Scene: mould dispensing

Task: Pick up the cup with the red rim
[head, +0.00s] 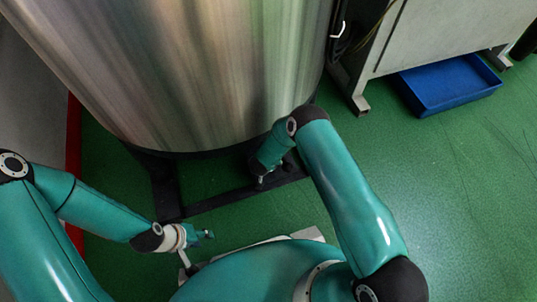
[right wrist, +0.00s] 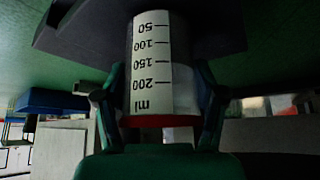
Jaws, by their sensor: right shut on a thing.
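The cup (right wrist: 150,75) with a red rim (right wrist: 150,121) fills the middle of the right wrist view. It is pale, with a millilitre scale printed upside down in that view and the rim at the bottom of the picture. My right gripper (right wrist: 158,98) has a finger on each side of the cup near its rim and is shut on it. In the head view the right arm's end is beside the big metal vessel, and I cannot make out the cup there. My left gripper (head: 200,236) is at the lower left, away from the cup; its finger opening is unclear.
A large metal vessel (head: 200,70) stands on a dark frame (head: 225,198) just beyond the arms. A blue bin (head: 450,85) lies under a grey bench (head: 440,30) at the upper right. Green floor (head: 460,190) is free on the right.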

